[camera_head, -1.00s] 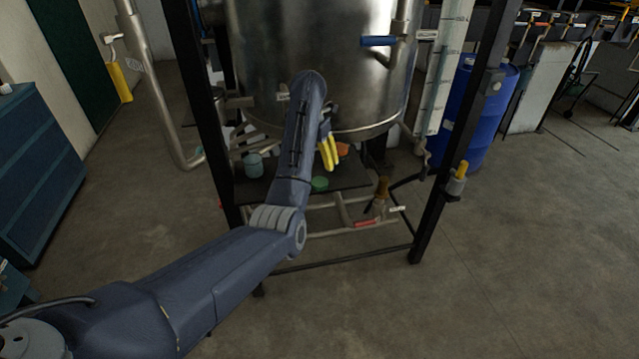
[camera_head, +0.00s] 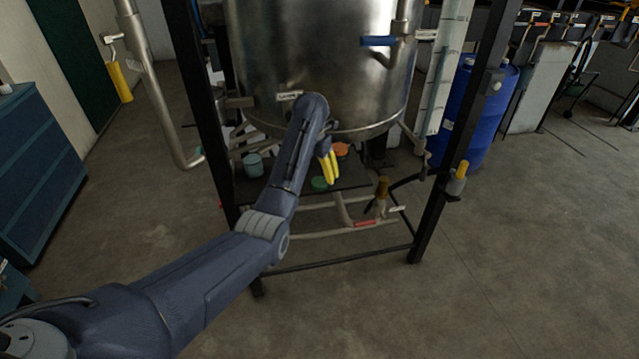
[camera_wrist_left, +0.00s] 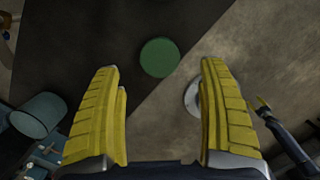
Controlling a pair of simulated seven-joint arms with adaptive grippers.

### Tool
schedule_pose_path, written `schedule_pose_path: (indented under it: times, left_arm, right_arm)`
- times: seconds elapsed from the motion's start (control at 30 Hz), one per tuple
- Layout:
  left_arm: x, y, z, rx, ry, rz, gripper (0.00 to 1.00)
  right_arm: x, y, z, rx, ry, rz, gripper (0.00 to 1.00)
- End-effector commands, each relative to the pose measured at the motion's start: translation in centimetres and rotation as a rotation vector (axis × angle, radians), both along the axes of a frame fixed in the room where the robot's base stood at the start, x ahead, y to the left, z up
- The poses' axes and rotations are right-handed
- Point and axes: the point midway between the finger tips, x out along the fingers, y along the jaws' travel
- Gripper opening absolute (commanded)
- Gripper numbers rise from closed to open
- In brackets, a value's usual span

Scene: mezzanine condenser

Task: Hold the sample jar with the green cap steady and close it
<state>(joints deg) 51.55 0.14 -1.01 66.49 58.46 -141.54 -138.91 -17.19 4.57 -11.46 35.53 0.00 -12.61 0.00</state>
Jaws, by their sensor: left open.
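A round green cap (camera_head: 319,183) shows on the dark shelf under the steel vessel. In the left wrist view the green cap (camera_wrist_left: 159,57) is a plain disc seen from above; I cannot tell whether a jar is under it. My left gripper (camera_head: 329,170) has yellow fingers pointing down, above the shelf near the cap. In the left wrist view my left gripper (camera_wrist_left: 162,90) is open with nothing between the fingers, and the cap shows beyond the gap. A teal-grey container (camera_head: 253,165) stands on the left of the shelf.
The steel vessel (camera_head: 320,60) hangs close over the shelf (camera_wrist_left: 95,45), between black frame posts (camera_head: 446,150). An orange round thing (camera_head: 341,149) lies behind my fingers. Pipes with a red handle (camera_head: 365,223) run in front of the shelf. The floor in front is clear.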

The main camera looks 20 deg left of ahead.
Motion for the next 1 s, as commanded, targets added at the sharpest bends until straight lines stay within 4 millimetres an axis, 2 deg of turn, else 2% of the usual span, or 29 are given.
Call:
schedule_pose_path:
  times: [0.5, 1.0]
  left_arm:
    - [0.9, -0.2, -4.5, 0.001, 0.001, 0.0, 0.76]
    - [1.0, -0.3, -5.1, 0.001, 0.0, 0.0, 0.76]
  right_arm:
    - [0.0, 0.0, 0.0, 0.0, 0.0, 0.0, 0.44]
    - [0.0, 0.0, 0.0, 0.0, 0.0, 0.0, 0.44]
